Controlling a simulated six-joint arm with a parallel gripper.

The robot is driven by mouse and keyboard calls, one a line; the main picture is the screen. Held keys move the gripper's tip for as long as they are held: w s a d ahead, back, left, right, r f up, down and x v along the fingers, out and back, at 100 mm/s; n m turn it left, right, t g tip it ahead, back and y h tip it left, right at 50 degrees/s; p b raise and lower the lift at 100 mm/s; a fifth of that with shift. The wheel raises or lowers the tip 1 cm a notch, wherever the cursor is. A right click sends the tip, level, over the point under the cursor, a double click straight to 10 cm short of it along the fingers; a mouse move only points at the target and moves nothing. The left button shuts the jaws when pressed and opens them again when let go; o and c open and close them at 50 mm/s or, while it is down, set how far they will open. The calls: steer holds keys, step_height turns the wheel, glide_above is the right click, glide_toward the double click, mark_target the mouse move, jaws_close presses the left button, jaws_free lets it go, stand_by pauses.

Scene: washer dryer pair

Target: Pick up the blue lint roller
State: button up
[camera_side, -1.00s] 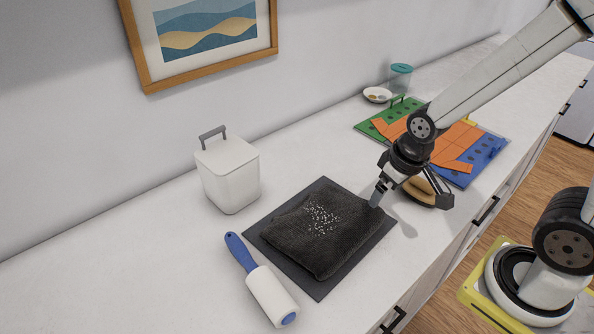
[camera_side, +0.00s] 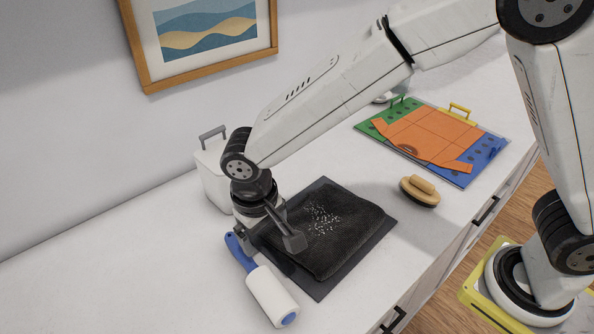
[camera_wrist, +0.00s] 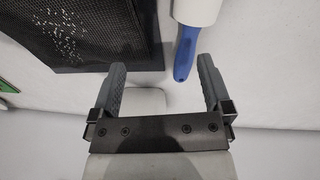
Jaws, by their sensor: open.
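The blue lint roller lies on the white counter, with a white roll (camera_side: 270,296) at the front and a blue handle (camera_side: 238,250) pointing back. In the wrist view its blue handle (camera_wrist: 185,52) lies ahead of the opening between my fingertips, nearer the right finger. My gripper (camera_wrist: 162,72) is open, with nothing between its fingers. In the side view my gripper (camera_side: 268,238) is over the handle end, beside the dark cloth.
A dark cloth with white specks (camera_side: 335,235) lies on a grey mat (camera_side: 318,292) right of the roller. A white lidded bin (camera_side: 210,180) stands close behind my gripper. A brush (camera_side: 420,191) and a coloured folding board (camera_side: 480,178) lie further right. The counter left is clear.

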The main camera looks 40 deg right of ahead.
mark_target(254, 272)
steer(key=shift+h, duration=0.3)
steer(key=a, duration=0.3)
steer(key=s+a, duration=0.1)
steer(key=a, duration=0.1)
steer(key=shift+f, duration=0.25)
steer(key=shift+f, duration=0.15)
steer(key=shift+d+f, duration=0.25)
steer(key=shift+f, duration=0.95)
steer(key=shift+f, duration=0.1)
steer(key=shift+d+f, duration=0.25)
steer(key=shift+f, duration=0.95)
steer(key=shift+d+f, duration=0.2)
steer(key=shift+f, duration=1)
steer(key=c, duration=1.2)
steer(key=shift+r, duration=0.1)
